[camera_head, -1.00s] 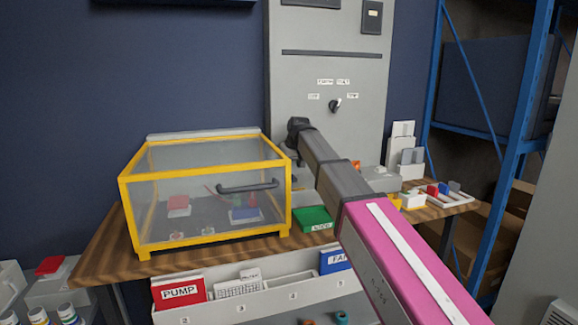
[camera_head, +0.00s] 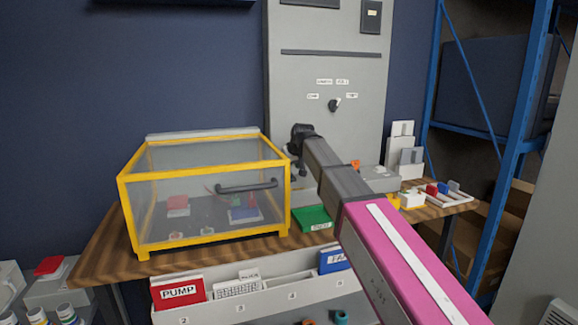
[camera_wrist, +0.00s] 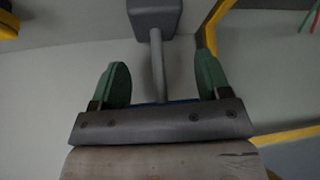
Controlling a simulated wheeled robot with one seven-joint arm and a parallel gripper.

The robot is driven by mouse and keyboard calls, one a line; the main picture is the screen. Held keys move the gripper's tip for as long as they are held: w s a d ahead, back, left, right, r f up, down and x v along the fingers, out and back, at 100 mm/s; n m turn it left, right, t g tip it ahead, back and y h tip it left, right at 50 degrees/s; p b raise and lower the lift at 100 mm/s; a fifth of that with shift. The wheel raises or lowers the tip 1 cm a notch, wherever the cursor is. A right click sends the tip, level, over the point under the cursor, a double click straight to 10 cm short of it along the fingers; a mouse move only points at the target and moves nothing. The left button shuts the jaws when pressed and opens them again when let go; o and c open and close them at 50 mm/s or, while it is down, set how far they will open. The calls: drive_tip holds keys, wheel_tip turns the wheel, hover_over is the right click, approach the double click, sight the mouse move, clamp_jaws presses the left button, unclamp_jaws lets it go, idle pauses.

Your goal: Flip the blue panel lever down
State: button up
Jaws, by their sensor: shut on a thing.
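In the wrist view, my gripper (camera_wrist: 161,85) has its two green fingers on either side of a grey lever shaft (camera_wrist: 157,65). The shaft comes from a grey block (camera_wrist: 154,17) at the top. A thin blue edge shows at the base of the fingers; the rest of the lever's end is hidden by my gripper. My gripper is shut on the lever.
The clear case (camera_head: 200,251) with yellow edges and a dark handle (camera_head: 248,187) stands close to the left of my wrist. A green box (camera_head: 313,216) lies on the wooden bench (camera_head: 110,245). A blue shelf rack (camera_head: 518,125) stands at the right.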

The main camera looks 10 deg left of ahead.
sight(292, 185)
drive_tip(key=t, duration=0.1)
drive_tip(key=s+t+y, duration=0.1)
drive_tip(key=s+d+t+y, duration=0.1)
drive_tip(key=shift+f, duration=0.3)
drive_tip(key=shift+s+d+f+t+y, duration=0.15)
drive_tip(key=shift+s+f+t+y, duration=0.15)
drive_tip(key=shift+t+y, duration=0.35)
drive_tip(key=shift+s+d+f+t+y, duration=0.2)
drive_tip(key=shift+t+y, duration=0.25)
drive_tip(key=shift+t, duration=0.4)
drive_tip(key=shift+s+a, duration=0.1)
drive_tip(key=o, duration=1.2)
drive_tip(key=shift+n, duration=0.3)
drive_tip(key=shift+s+d+r, duration=0.15)
drive_tip(key=shift+s+d, duration=0.1)
drive_tip(key=v, duration=1)
drive_tip(key=shift+s, duration=0.2)
